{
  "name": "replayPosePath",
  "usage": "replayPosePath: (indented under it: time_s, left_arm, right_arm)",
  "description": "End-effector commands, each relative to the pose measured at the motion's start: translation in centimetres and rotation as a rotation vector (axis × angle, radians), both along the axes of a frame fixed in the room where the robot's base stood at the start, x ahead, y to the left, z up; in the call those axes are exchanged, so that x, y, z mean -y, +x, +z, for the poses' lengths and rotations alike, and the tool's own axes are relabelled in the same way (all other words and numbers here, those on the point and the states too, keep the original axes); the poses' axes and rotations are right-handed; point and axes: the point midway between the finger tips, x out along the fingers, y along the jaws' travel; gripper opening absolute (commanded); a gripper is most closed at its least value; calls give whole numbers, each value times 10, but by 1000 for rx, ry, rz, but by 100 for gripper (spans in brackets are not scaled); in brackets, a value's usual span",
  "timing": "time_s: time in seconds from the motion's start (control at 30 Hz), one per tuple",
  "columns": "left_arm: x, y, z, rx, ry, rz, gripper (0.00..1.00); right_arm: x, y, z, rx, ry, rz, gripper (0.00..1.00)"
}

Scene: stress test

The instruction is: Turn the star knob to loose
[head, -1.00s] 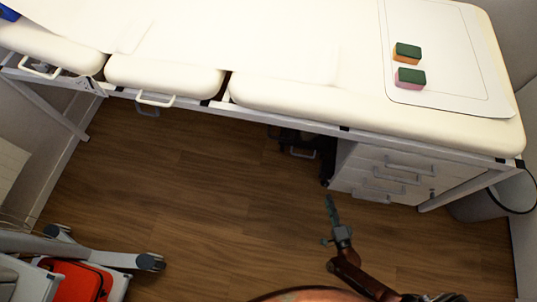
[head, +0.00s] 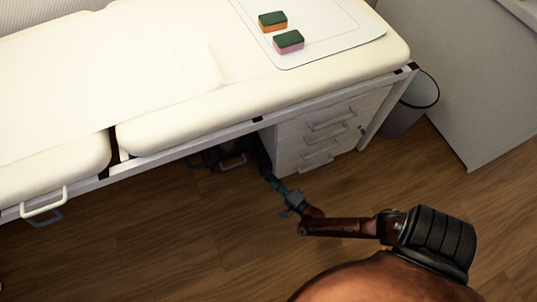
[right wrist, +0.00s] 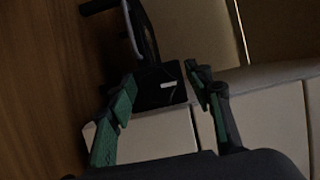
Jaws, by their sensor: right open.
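I cannot make out a star knob for sure in either view. Under the couch (head: 190,125) is a dark unit (head: 222,154) with a light handle. My right gripper (head: 270,180), with greenish finger pads, is low beside the left front edge of the white drawer unit (head: 335,128). In the right wrist view my right gripper (right wrist: 162,88) is open, its fingers spread, with nothing clearly held. A black part (right wrist: 158,92) with a small white mark shows beyond and between the fingertips. My left gripper is in neither view.
An orange-and-green sponge (head: 273,21) and a pink-and-green sponge (head: 289,41) lie on a white mat (head: 335,38) on the couch. A grey bin (head: 408,108) stands right of the drawers. The wooden floor (head: 170,240) in front is clear.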

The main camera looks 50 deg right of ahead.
Motion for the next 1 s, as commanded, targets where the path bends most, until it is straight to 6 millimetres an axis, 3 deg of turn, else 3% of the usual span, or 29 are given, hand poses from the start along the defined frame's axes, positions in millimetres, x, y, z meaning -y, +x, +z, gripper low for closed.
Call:
replayPosePath:
  time_s: [0.17,0.77,1.0]
  left_arm:
    - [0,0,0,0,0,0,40]
    - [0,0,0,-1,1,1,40]
    - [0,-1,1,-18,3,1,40]
  right_arm:
    - [0,0,1,1,0,0,46]
    - [0,0,0,0,0,0,4]
    - [0,0,2,-11,-18,0,4]
